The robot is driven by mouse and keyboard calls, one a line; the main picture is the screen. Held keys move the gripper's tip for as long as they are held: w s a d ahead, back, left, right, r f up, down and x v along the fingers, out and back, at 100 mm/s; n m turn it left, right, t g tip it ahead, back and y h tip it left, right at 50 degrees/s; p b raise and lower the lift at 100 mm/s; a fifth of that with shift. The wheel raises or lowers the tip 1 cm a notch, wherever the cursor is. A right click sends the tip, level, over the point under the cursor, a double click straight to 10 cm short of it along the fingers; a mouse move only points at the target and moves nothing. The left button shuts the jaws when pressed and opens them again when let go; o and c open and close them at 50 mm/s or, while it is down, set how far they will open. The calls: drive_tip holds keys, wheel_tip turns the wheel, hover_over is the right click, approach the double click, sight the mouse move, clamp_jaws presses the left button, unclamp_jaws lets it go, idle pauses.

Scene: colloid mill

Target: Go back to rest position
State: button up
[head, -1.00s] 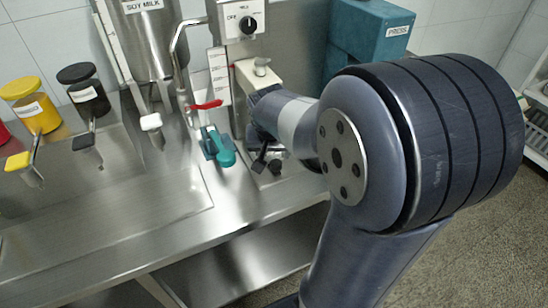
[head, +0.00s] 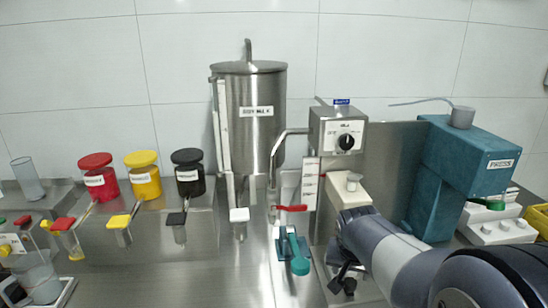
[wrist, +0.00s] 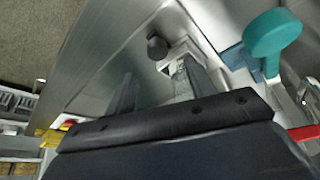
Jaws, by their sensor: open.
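My arm reaches in from the lower right of the head view, with its wrist in front of the mill unit. My gripper (wrist: 160,88) is open in the wrist view, its two dark fingers apart with nothing held between them. A black knob (wrist: 157,47) on a small metal bracket shows beyond the fingertips. The teal-handled lever (head: 299,262) stands just left of my wrist in the head view. Its rounded teal end (wrist: 272,33) is at the upper right of the wrist view. In the head view the fingers are partly hidden by my wrist.
The mill control box (head: 338,131) and red valve handle (head: 291,208) are close by. A teal press (head: 470,165) stands to the right. The soy milk tank (head: 256,135) is behind, left of the box. Red, yellow and black jars (head: 187,173) line the left.

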sight(350, 283)
drive_tip(key=x, duration=0.7)
drive_tip(key=shift+w+d+f, duration=0.15)
drive_tip(key=shift+f, duration=0.15)
drive_tip(key=shift+d, duration=0.15)
